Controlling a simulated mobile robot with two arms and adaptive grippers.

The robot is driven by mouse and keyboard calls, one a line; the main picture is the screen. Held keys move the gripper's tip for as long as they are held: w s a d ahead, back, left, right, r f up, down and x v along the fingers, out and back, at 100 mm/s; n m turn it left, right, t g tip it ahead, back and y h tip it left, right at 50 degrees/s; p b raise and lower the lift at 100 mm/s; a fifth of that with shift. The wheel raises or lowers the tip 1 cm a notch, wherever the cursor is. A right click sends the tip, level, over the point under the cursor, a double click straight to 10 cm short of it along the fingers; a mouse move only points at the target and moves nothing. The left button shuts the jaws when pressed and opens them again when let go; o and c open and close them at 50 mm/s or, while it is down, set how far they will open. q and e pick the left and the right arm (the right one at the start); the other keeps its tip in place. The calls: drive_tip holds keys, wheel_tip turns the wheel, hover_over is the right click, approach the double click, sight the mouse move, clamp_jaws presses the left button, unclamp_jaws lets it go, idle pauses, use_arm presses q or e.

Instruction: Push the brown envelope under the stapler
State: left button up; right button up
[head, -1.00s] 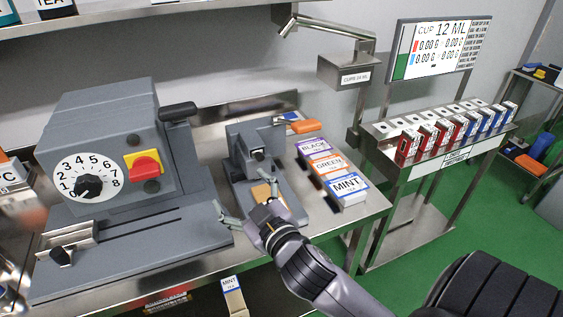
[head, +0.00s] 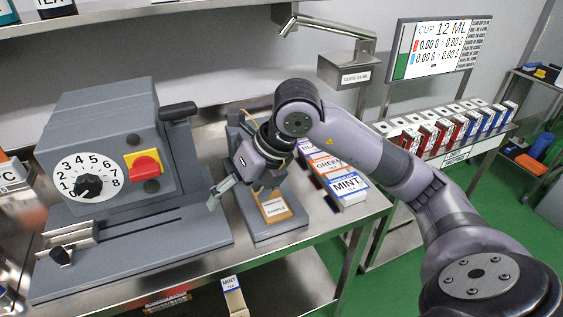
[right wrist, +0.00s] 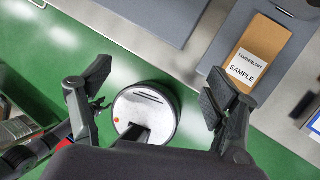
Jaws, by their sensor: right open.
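The brown envelope (head: 284,215) with a white SAMPLE label lies flat on the front of the grey stapler base (head: 249,222). The stapler's upper part (head: 233,135) stands behind it, mostly hidden by my right arm. My right gripper (head: 238,195) is open and empty, above the base, with one finger left of it and the other near the envelope's far end. In the right wrist view the envelope (right wrist: 262,42) lies beyond the right-hand finger of my gripper (right wrist: 155,88). Whether that finger touches it, I cannot tell.
A grey machine with a dial (head: 120,180) stands left of the stapler. Tea boxes (head: 345,187) stand in a row to its right, close to my arm. The steel table's front edge (head: 230,262) runs below. A rack of small boxes (head: 445,130) stands farther right.

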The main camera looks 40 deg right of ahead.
drive_tip(key=d+r+m+h, duration=0.2)
drive_tip(key=d+h, duration=0.3)
drive_tip(key=d, duration=0.5)
drive_tip(key=shift+w+d+r+m, duration=0.15)
drive_tip(key=shift+d+r+m, duration=0.1)
drive_tip(key=shift+m, duration=0.15)
drive_tip(key=p, duration=0.2)
approach(271, 198)
drive_tip(key=x, duration=0.8)
drive_tip(key=shift+a+f, duration=0.1)
drive_tip(key=shift+f, duration=0.05)
drive_tip(key=c, duration=1.2)
